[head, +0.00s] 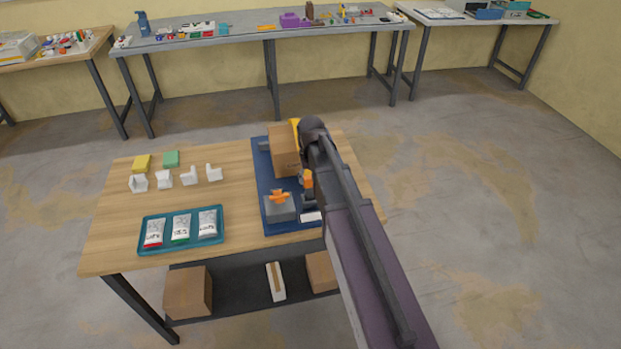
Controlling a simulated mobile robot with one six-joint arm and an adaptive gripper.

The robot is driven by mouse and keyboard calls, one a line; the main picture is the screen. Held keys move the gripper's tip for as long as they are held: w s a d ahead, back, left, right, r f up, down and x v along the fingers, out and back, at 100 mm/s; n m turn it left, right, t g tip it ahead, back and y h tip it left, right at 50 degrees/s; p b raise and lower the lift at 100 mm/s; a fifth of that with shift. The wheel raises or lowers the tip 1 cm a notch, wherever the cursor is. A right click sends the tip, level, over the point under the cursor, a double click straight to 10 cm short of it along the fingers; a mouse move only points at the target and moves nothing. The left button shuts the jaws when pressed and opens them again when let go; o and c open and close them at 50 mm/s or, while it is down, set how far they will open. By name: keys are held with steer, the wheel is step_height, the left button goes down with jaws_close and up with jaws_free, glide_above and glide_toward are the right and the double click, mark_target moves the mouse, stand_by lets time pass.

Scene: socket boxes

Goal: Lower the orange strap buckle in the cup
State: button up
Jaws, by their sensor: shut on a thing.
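An orange piece (308,180), which looks like the strap buckle, shows just below the dark wrist of my arm, at the right side of the blue board. My gripper (308,171) is mostly hidden by my own arm; it is shut on this piece as far as I can tell. A second orange piece (277,196), roughly cross-shaped, sits on top of a grey block (280,212) to the left. I cannot make out a cup clearly; dark parts beneath the held piece are partly covered by my arm.
A brown box (284,150) stands on the blue board (262,178), with a yellow part (294,128) beside it. White brackets (164,179), yellow and green blocks and a teal tray (147,247) of packets lie left. The wooden table's (232,210) middle is bare.

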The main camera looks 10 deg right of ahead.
mark_target(311, 186)
steer(key=shift+f, duration=0.2)
stand_by(0.7)
steer(key=shift+f+b, duration=0.7)
steer(key=shift+b, duration=0.25)
steer(key=shift+f+b, duration=1.1)
stand_by(0.9)
steer(key=o, duration=1.2)
steer(key=shift+o, duration=0.2)
steer(key=shift+r, duration=0.2)
step_height(311, 186, up, 17)
steer(key=p, duration=1.7)
steer(key=w+r+p, duration=0.1)
steer(key=w, duration=0.5)
steer(key=shift+w+d, duration=0.15)
steer(key=shift+w, duration=0.05)
